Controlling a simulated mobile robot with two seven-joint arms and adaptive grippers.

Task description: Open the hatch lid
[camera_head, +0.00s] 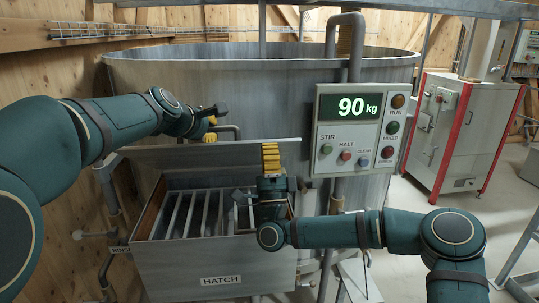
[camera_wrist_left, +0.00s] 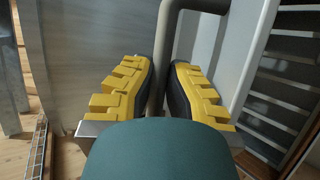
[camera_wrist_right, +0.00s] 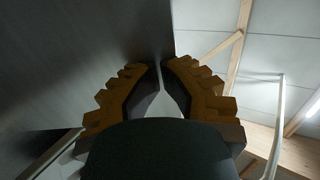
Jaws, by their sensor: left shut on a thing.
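The hatch lid (camera_head: 190,155) is a grey metal plate raised along the back of the hatch box (camera_head: 215,265). The box front reads HATCH, and grate bars show in its opening. My left gripper (camera_head: 211,128) is behind the lid's top edge, shut on the grey bent handle (camera_head: 233,129). In the left wrist view the handle (camera_wrist_left: 165,50) passes between the yellow fingers (camera_wrist_left: 162,75). My right gripper (camera_head: 270,150) points up at the lid's right part, on the grate side. In the right wrist view its fingertips (camera_wrist_right: 160,65) are nearly together beside a dark flat surface; contact is unclear.
The large grey mixer tub (camera_head: 250,75) stands behind the hatch. A control panel (camera_head: 359,130) reading 90 kg is close right of the lid. A white and red cabinet (camera_head: 462,130) stands farther right. My right forearm crosses in front of the tub's lower right.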

